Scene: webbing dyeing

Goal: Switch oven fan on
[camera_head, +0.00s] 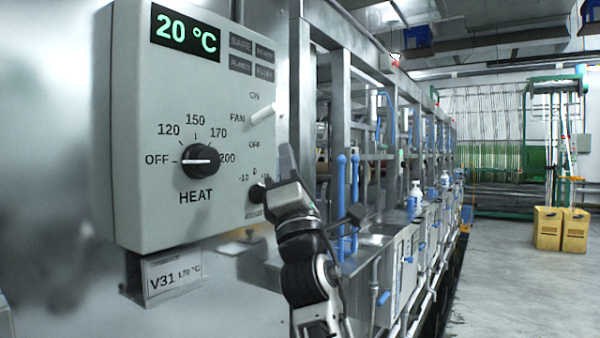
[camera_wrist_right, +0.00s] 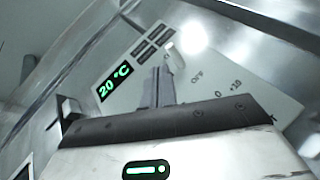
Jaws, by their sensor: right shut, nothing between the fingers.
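The grey oven control box (camera_head: 140,190) fills the left of the head view. Its white fan lever (camera_head: 262,116) sits between the ON label above and the OFF label below, and its free end slants up to the right. My right gripper (camera_head: 287,158) is shut and empty, below and slightly right of the lever, fingertips pointing up. In the right wrist view, the shut fingers (camera_wrist_right: 158,86) point at the panel, with the pale lever (camera_wrist_right: 174,58) close past their tips. I cannot tell whether they touch. My left gripper is not in view.
The black heat knob (camera_head: 200,161) is left of the gripper, its mark toward OFF. The green display (camera_head: 185,35) reads 20 °C. A small black knob (camera_head: 256,194) sits close beside my right wrist. Machine frames and blue-handled pipes (camera_head: 341,195) stand to the right.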

